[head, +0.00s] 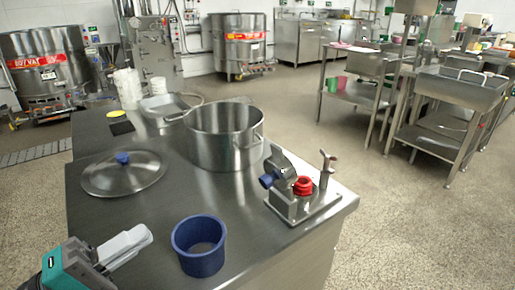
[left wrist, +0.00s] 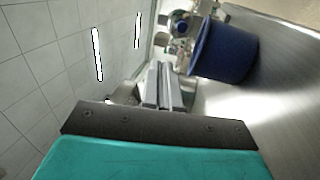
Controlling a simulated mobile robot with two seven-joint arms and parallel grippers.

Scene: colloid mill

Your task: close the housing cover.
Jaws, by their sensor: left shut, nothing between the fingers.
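The colloid mill (head: 303,203) stands near the right front corner of the steel table. Its grey housing cover (head: 284,168) is raised and tilted up, with a blue knob (head: 267,181) on its left side. A red ring-shaped part (head: 303,186) is exposed in the housing. My right gripper is out of sight.
A blue tub (head: 200,246) stands between my left gripper and the mill; it also shows in the left wrist view (left wrist: 224,50). A large steel pot (head: 224,138), a lid (head: 123,174) and a tray (head: 170,107) are behind. The table (head: 150,209) is bare around the tub.

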